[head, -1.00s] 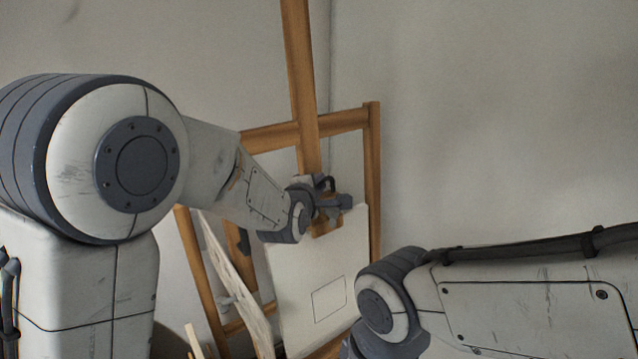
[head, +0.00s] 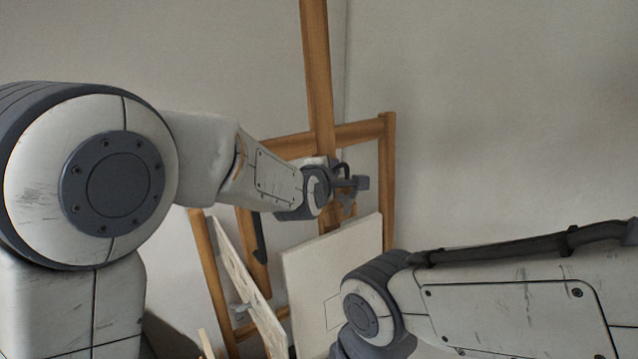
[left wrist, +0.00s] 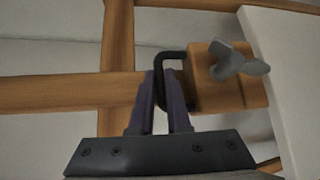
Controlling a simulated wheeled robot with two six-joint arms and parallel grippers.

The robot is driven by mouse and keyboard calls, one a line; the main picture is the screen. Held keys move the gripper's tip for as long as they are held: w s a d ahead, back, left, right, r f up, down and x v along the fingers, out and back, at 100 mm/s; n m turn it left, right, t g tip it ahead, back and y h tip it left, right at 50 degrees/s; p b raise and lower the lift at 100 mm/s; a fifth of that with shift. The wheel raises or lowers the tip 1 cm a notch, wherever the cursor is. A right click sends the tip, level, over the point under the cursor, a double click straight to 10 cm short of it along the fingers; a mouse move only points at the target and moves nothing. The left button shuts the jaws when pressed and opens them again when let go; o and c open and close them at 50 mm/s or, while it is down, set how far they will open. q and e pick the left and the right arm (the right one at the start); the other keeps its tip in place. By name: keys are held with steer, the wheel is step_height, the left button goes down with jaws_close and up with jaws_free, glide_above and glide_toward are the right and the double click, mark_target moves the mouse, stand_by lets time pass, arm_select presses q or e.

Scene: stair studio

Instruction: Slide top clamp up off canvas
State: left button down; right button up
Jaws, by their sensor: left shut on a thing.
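The top clamp is a wooden block (left wrist: 228,90) with a grey wing nut (left wrist: 240,62) and a black bent handle (left wrist: 172,56) in the left wrist view. My left gripper (left wrist: 165,80) is shut on the handle. In the head view my left gripper (head: 345,183) is in front of the easel mast (head: 318,80), and the clamp is largely hidden behind it. The white canvas (head: 310,275) leans on the easel, its top edge just below the clamp. I cannot tell whether they touch. My right gripper is out of view.
The easel has a wooden crossbar (head: 360,132) and a right upright (head: 387,180). Another panel (head: 245,285) leans at the left. My right forearm crosses the lower right, in front of the canvas. The wall at upper right is bare.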

arm_select(q)
steer(key=r, duration=0.5)
steer(key=shift+w+a+r+p, duration=0.2)
steer(key=shift+w+r+p, duration=0.15)
steer(key=c, duration=0.9)
jaws_free()
steer(key=shift+f, duration=0.1)
steer(key=shift+s+f, duration=0.1)
steer(key=shift+s, duration=0.2)
steer(key=b+v, duration=0.2)
steer(key=v, duration=0.8)
